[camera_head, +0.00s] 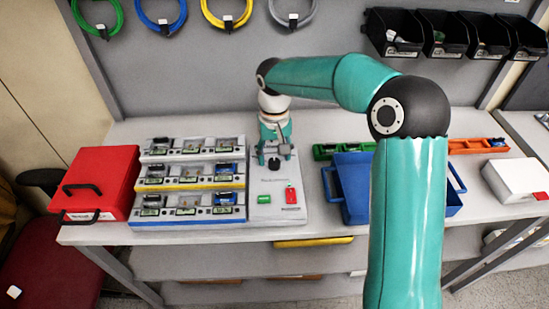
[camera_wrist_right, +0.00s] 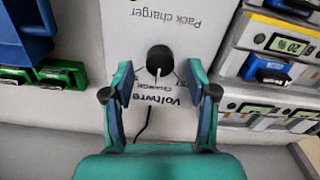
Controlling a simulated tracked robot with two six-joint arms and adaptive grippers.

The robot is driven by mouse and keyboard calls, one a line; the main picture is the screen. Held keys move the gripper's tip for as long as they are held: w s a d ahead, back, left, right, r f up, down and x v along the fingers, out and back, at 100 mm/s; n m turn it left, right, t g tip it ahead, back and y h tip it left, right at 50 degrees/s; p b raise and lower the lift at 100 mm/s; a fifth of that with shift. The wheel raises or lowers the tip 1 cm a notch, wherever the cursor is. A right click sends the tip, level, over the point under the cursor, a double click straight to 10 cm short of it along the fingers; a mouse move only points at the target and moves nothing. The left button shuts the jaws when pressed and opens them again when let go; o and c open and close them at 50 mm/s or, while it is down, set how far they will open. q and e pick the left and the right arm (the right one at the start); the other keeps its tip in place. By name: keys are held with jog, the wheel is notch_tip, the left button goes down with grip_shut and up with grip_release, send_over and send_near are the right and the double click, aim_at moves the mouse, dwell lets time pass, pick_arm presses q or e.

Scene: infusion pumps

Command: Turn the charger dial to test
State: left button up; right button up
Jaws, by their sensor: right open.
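The pack charger is a pale grey panel (camera_head: 277,213) in the middle of the bench, with a green and a red part near its front. Its round black dial (camera_wrist_right: 159,60) shows in the right wrist view, with a light pointer mark toward the lower edge of the picture, near small lettering that seems to read CHARGE. My right gripper (camera_head: 274,158) is over the back of the panel. In the wrist view its two fingers (camera_wrist_right: 159,82) are apart, one on each side of the dial, with visible gaps. A test mark cannot be made out. My left gripper is not in view.
A stepped rack of battery packs (camera_head: 190,183) stands close left of the charger, with a red case (camera_head: 105,180) beyond. A blue bin (camera_head: 352,190) stands to the right, before a green tray (camera_head: 325,151). A dark cable (camera_wrist_right: 145,125) runs from near the dial.

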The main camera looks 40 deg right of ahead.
jog(key=shift+f, duration=1.05)
grip_shut()
jog(key=shift+n, duration=0.3)
jog(key=n, duration=0.4)
jog(key=shift+r+n+p, duration=0.1)
jog(key=shift+n+p, duration=0.25)
jog(key=shift+n, duration=1.85)
